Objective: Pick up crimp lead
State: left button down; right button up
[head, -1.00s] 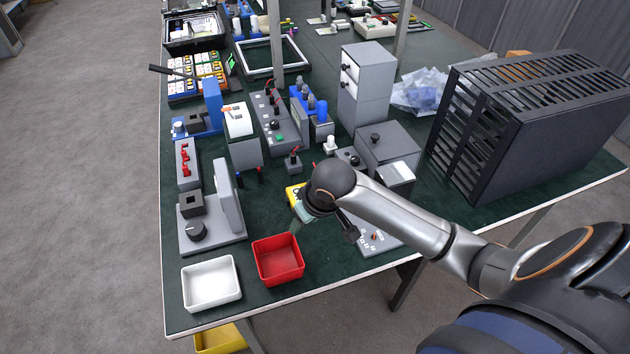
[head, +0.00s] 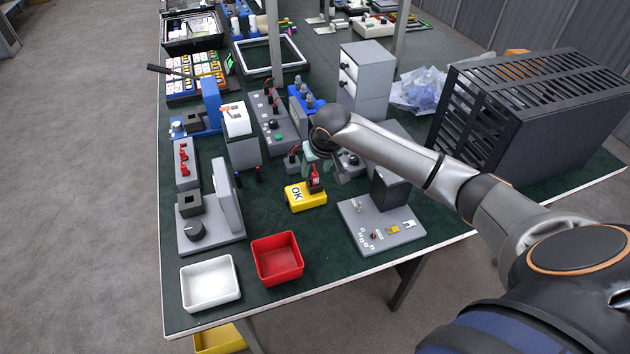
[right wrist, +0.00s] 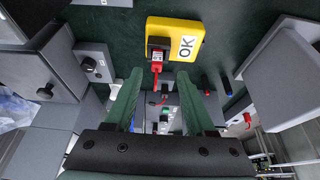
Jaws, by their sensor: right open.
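A yellow box marked OK (head: 305,196) stands on the green bench. A red lead (head: 315,178) with a dark plug stands at its top edge; it also shows in the right wrist view (right wrist: 157,70), beside the yellow box (right wrist: 174,34). Small red leads also show on the grey stations behind; I cannot tell for certain which one is the crimp lead. My right gripper (head: 318,155) hangs above and behind the yellow box. In the right wrist view its two green fingers (right wrist: 163,95) are apart with nothing gripped between them. My left gripper is out of view.
A red bin (head: 277,258) and a white bin (head: 210,282) stand at the front edge. A grey panel with switches (head: 380,228) lies to the right. A black slatted housing (head: 530,120) fills the right side. Bare green mat lies around the yellow box.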

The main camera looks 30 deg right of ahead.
aim_at(315, 174)
jog(key=shift+d+x, duration=0.15)
jog(key=shift+x, duration=1.15)
jog(key=shift+d+x, duration=0.15)
jog(key=shift+x, duration=1.15)
jog(key=shift+w, duration=0.15)
jog(key=shift+r, duration=0.1)
grip_shut()
